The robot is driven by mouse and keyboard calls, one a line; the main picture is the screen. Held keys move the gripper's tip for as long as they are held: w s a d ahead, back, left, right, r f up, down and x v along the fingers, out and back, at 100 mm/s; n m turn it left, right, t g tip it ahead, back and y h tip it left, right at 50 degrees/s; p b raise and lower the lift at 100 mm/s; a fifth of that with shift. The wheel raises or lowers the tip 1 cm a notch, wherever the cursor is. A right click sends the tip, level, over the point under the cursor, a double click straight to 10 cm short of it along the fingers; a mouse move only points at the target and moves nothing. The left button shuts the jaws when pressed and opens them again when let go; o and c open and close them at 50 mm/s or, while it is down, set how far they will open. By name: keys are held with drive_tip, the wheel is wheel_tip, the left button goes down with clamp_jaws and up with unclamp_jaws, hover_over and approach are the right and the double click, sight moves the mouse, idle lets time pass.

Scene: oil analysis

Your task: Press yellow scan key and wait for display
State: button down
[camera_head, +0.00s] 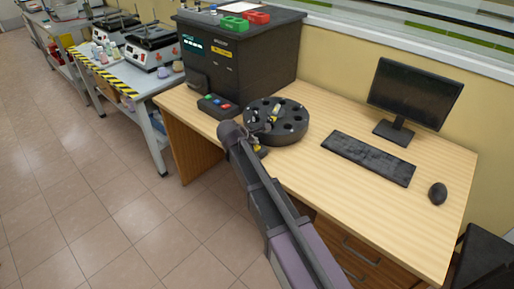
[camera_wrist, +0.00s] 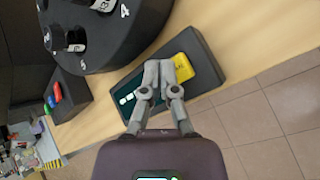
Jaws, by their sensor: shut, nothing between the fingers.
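The yellow scan key (camera_wrist: 185,67) sits on a dark box-shaped scanner (camera_wrist: 207,64) at the table's edge in the wrist view. Its teal display (camera_wrist: 127,98) shows light marks, partly hidden behind my fingers. My gripper (camera_wrist: 166,66) is shut and empty, with its fingertips overlapping the left side of the key. I cannot tell whether they touch it.
A black round carousel (camera_head: 290,132) with holes and vials stands beside the scanner. A button box (camera_head: 217,107) and a large dark machine (camera_head: 245,75) are behind left. The keyboard (camera_head: 368,158), monitor (camera_head: 415,92) and mouse (camera_head: 437,193) are to the right.

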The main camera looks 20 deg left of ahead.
sight(255, 147)
drive_tip(key=shift+f, duration=0.15)
idle(0.5)
drive_tip(key=shift+f+b, duration=0.25)
drive_tip(key=shift+b, duration=0.2)
drive_tip(key=shift+f+b, duration=0.5)
idle(1.0)
drive_tip(key=shift+r, duration=0.1)
drive_tip(key=shift+r+p, duration=0.85)
drive_tip(key=shift+p, duration=0.1)
drive_tip(key=shift+w, duration=0.1)
wheel_tip(255, 147, up, 5)
drive_tip(key=p, duration=0.5)
idle(0.3)
idle(0.8)
